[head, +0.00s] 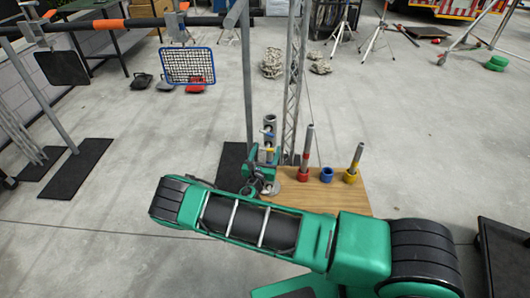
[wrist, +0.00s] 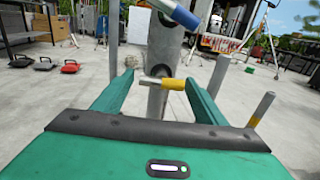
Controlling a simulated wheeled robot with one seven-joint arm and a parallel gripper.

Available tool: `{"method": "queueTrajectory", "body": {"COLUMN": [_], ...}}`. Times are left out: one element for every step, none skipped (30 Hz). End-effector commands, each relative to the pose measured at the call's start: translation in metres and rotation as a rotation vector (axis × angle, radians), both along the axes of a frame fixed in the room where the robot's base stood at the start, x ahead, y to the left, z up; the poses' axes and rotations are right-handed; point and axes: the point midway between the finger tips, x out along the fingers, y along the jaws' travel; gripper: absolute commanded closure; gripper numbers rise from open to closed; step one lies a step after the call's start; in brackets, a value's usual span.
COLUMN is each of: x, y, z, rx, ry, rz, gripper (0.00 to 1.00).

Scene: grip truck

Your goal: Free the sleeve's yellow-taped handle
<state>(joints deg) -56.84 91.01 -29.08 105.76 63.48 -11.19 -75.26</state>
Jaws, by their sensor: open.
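A grey upright sleeve (head: 270,122) stands at the left of the wooden board. In the wrist view the sleeve (wrist: 161,52) fills the top middle, with a dark hole near its top. Its yellow-taped handle (wrist: 168,84) is a short metal bar across the sleeve. A blue-taped handle (wrist: 175,12) crosses higher up, tilted and partly cut off by the frame. My gripper (wrist: 158,80) is open. Its green fingers lie left and right of the yellow-taped handle, with a gap on both sides. In the head view my gripper (head: 258,173) is low beside the sleeve, partly hidden by my arm.
The wooden board (head: 312,200) carries a red collar (head: 303,174) and a yellow collar (head: 350,176), each with an upright grey rod, and an empty blue collar (head: 326,174). A grey post (head: 248,90) and lattice truss (head: 294,80) rise close behind. Open floor lies to the right.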

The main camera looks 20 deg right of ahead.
Motion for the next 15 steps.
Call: {"method": "queueTrajectory", "body": {"x": [0.0001, 0.0, 0.0, 0.0, 0.0, 0.0, -0.0001, -0.0001, -0.0001, -0.0001, -0.0002, -0.0002, -0.0001, -0.0001, -0.0001], "y": [-0.0001, 0.0, 0.0001, 0.0001, 0.0001, 0.0001, 0.0002, 0.0002, 0.0003, 0.0003, 0.0003, 0.0003, 0.0004, 0.0004, 0.0005], "z": [-0.0001, 0.0, 0.0, 0.0, 0.0, 0.0, 0.0, 0.0, 0.0, 0.0, 0.0, 0.0, 0.0001, 0.0, 0.0001], "rx": [0.0, 0.0, 0.0, 0.0, 0.0, 0.0, 0.0, 0.0, 0.0, 0.0, 0.0, 0.0, 0.001, 0.003, 0.01], "ry": [0.0, 0.0, 0.0, 0.0, 0.0, 0.0, 0.0, 0.0, 0.0, 0.0, 0.0, 0.0, 0.0, -0.001, -0.005], "rz": [0.0, 0.0, 0.0, 0.0, 0.0, 0.0, 0.0, 0.0, 0.0, 0.0, 0.0, 0.0, 0.0, 0.0, 0.0], "gripper": [0.34, 0.34, 0.34, 0.34, 0.34, 0.44, 0.51, 0.58, 0.68, 0.75, 0.76, 0.76, 0.76, 0.76, 0.76]}}
